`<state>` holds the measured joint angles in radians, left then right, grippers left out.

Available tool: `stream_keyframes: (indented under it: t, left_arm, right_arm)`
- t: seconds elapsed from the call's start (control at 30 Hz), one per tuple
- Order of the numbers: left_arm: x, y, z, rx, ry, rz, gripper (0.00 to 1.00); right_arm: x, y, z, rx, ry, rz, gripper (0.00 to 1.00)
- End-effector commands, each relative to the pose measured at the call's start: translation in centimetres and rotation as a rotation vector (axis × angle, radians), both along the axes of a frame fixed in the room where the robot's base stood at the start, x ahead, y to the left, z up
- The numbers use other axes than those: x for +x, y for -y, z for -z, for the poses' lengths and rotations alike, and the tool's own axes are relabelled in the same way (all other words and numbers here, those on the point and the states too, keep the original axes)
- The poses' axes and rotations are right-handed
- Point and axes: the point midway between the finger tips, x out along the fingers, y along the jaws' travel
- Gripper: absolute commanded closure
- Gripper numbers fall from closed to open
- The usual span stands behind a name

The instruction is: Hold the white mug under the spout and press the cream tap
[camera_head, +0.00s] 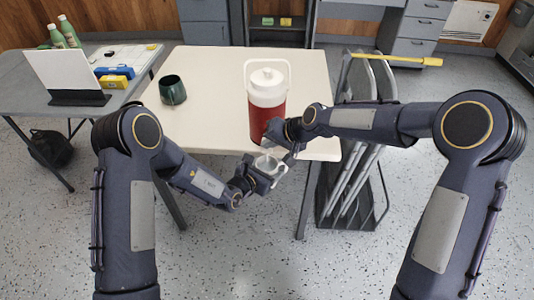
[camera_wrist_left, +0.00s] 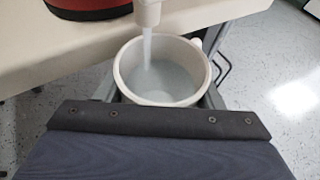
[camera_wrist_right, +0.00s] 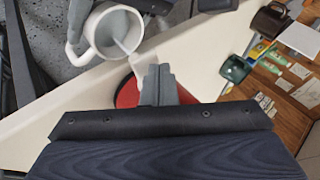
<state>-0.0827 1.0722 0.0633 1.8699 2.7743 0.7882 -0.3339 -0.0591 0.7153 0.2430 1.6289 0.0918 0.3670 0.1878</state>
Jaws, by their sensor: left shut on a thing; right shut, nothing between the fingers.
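The red drink cooler (camera_head: 262,118) with a white lid stands near the table's front edge. Its cream tap (camera_wrist_left: 147,12) hangs over the edge, and a stream runs from it. The white mug (camera_head: 266,163) is upright below the spout, just off the table edge. In the left wrist view the stream falls into the mug (camera_wrist_left: 128,65), and liquid covers its inside bottom. My left gripper (camera_head: 264,172) is shut on the mug. My right gripper (camera_wrist_right: 159,78) is shut and empty at the tap, in front of the cooler; the exact contact is hidden.
A dark green mug (camera_head: 172,90) stands at the left of the cream table (camera_head: 215,75). A grey side table (camera_head: 30,80) at left holds bottles and boxes. Folded chairs on a rack (camera_head: 355,185) stand right of the table, with a yellow-handled tool (camera_head: 400,60) across them.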

Motion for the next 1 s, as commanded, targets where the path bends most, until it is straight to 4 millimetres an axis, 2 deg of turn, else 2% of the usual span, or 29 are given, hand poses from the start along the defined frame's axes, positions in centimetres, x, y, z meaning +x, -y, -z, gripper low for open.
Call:
stream_keyframes:
  t: [0.57, 1.0]
  left_arm:
    - [0.1, 0.0, -0.1, -0.002, 0.004, 0.0, 0.7]
    - [0.1, 0.0, -0.1, -0.002, 0.004, 0.0, 0.7]
  right_arm:
    - [0.0, 0.0, -0.1, -0.001, 0.0, 0.0, 1.0]
    - [0.0, 0.0, -4.4, 0.0, 0.001, 0.0, 1.0]
